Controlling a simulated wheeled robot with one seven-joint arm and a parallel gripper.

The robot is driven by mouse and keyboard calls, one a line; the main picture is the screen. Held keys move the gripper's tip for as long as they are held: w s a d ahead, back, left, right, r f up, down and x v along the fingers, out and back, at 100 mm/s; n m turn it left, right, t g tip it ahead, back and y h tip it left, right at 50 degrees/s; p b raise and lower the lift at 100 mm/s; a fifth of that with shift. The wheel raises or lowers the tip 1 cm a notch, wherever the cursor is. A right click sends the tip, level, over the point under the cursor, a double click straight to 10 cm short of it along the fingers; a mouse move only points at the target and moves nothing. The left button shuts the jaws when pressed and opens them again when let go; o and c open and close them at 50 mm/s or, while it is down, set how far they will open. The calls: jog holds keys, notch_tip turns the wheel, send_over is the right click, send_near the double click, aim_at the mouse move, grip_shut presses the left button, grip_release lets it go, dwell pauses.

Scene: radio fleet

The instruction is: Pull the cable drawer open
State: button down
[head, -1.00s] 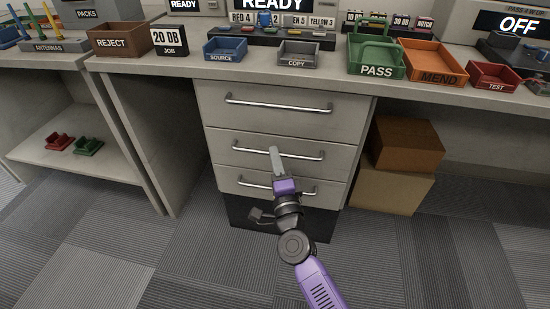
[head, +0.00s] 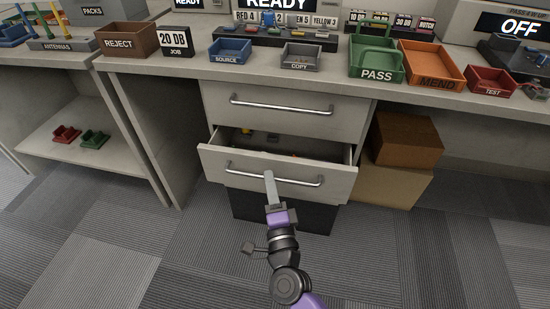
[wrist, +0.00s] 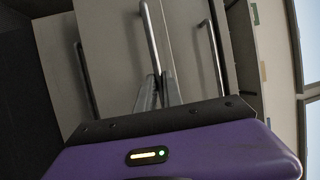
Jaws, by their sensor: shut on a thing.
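The middle drawer (head: 215,160) of the grey drawer unit under the bench stands pulled out, with its front well forward of the top drawer. No label on it is readable, so I cannot tell by name that it is the cable drawer. My gripper (head: 268,176) is shut on its long metal handle (head: 300,182), left of the handle's middle. In the wrist view, the fingers (wrist: 158,88) meet around the handle bar (wrist: 150,45).
The top drawer (head: 285,118) is closed. The drawer below is hidden from the head view. Cardboard boxes (head: 405,140) stand right of the unit. Several labelled trays, including the PASS tray (head: 376,75), stand on the bench. The carpet (head: 190,250) in front is clear.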

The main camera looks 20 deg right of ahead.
jog(key=s+a+p, duration=0.3)
jog(key=s+a, duration=0.5)
jog(key=s, duration=0.6)
jog(key=shift+p, duration=0.4)
jog(key=shift+a, duration=0.1)
jog(key=c, duration=1.5)
grip_release()
jog(key=shift+s, duration=0.15)
jog(key=d+v, duration=0.1)
jog(key=v, duration=0.6)
jog(key=shift+s+a+p, duration=0.3)
jog(key=shift+a+p, duration=0.05)
jog(key=shift+a, duration=0.2)
jog(key=shift+f, duration=0.15)
